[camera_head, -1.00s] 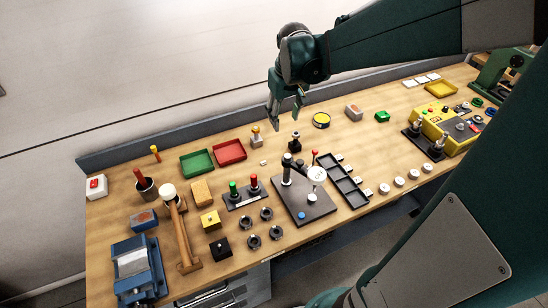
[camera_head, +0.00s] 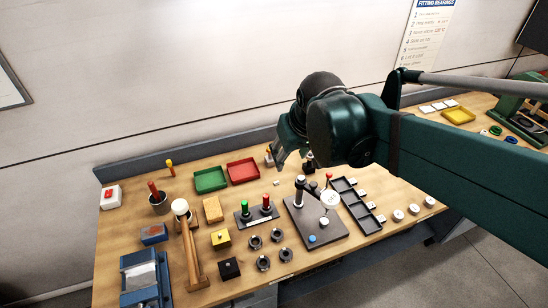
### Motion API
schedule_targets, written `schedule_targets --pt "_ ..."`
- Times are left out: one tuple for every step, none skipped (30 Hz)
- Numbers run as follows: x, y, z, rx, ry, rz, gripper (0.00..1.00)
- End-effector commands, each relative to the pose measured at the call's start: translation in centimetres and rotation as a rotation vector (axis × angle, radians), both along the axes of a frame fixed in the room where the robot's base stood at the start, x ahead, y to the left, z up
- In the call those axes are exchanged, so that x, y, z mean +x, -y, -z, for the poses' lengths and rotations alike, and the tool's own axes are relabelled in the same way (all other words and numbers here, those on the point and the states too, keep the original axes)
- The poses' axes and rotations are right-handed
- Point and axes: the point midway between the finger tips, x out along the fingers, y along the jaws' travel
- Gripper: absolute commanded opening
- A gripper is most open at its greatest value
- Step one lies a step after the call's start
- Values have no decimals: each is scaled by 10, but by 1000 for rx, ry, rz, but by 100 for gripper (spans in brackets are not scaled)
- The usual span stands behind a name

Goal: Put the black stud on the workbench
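The wooden workbench (camera_head: 130,230) runs across the view. A small black upright piece (camera_head: 309,162), which looks like the black stud, stands towards the back of the bench behind the dark fixture plate. It is partly hidden by my arm. My gripper (camera_head: 291,160) points down over the back of the bench, just left of this black piece. Its fingers look apart, and I see nothing between them. Whether it touches the piece cannot be told.
A fixture plate (camera_head: 322,238) with upright posts stands in front of my gripper. A red tray (camera_head: 243,172) and a green tray (camera_head: 210,179) lie to the left. A black compartment tray (camera_head: 357,209) is to the right. Several dark rings lie in front.

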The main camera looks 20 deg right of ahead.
Motion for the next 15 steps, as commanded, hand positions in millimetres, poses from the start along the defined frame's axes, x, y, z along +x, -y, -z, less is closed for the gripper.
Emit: schedule_targets --pt "-8 -5 0 2 11 -4 41" --pt "-12 -7 0 3 19 -3 41" --pt "-17 -9 -1 4 29 -4 41" --pt "-20 -11 -2 5 36 -4 41" --pt "-24 -13 -2 7 43 -4 41" --pt "-29 -16 -2 9 54 -5 41" --pt "-33 -18 -2 10 62 -5 41" --pt "-36 -20 -2 12 68 -6 41" --pt "-41 -23 -2 14 78 -7 41" --pt "-44 -24 -2 15 86 -8 41" --pt "-48 -26 -1 17 94 -9 41" --pt "-53 -28 -1 19 103 -8 41" --pt "-56 -30 0 21 110 -9 41" --pt "-59 -32 0 23 117 -10 41" --pt "-63 -34 0 25 126 -10 41"
